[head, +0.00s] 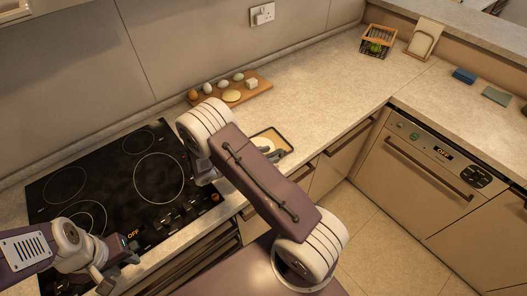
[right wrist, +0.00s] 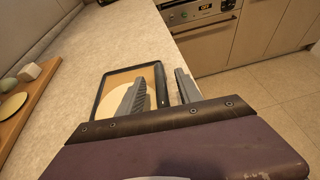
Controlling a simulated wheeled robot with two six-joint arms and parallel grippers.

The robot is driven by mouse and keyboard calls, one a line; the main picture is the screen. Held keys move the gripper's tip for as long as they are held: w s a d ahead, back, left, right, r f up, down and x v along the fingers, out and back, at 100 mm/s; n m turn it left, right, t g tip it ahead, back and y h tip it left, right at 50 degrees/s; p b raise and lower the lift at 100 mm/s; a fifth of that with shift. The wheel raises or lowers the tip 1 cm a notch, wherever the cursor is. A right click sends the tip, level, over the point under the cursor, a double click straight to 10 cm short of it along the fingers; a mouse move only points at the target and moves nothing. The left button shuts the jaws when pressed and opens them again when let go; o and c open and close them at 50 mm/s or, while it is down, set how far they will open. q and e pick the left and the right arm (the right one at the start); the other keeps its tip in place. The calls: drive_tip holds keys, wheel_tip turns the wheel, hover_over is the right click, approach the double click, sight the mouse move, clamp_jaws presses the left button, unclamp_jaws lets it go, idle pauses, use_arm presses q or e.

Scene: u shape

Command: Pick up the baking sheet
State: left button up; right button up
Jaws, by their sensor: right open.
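The baking sheet (head: 274,133) is a small dark-rimmed tray with a tan inside, lying on the counter right of the hob. It also shows in the right wrist view (right wrist: 122,77), with a pale round piece (right wrist: 112,105) on it. My right gripper (right wrist: 161,88) is open. Its fingers stand on either side of the sheet's right rim, one over the inside and one outside; I cannot tell whether they touch it. My right arm hides part of the sheet in the head view. My left gripper (head: 120,266) is over the hob's front, away from the sheet; its jaws are unclear.
A black hob (head: 120,180) fills the left counter. A wooden board (head: 240,93) with eggs and other small items lies behind the sheet. A wire basket (head: 377,41) stands in the far corner. The counter between board and corner is clear.

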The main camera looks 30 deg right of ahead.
sight(277, 154)
drive_tip(key=p+x, duration=0.1)
drive_tip(key=x, duration=0.3)
drive_tip(key=shift+f, duration=0.1)
drive_tip(key=shift+d+f, duration=0.25)
drive_tip(key=shift+d, duration=0.2)
drive_tip(key=shift+a, duration=0.15)
clamp_jaws()
idle(0.7)
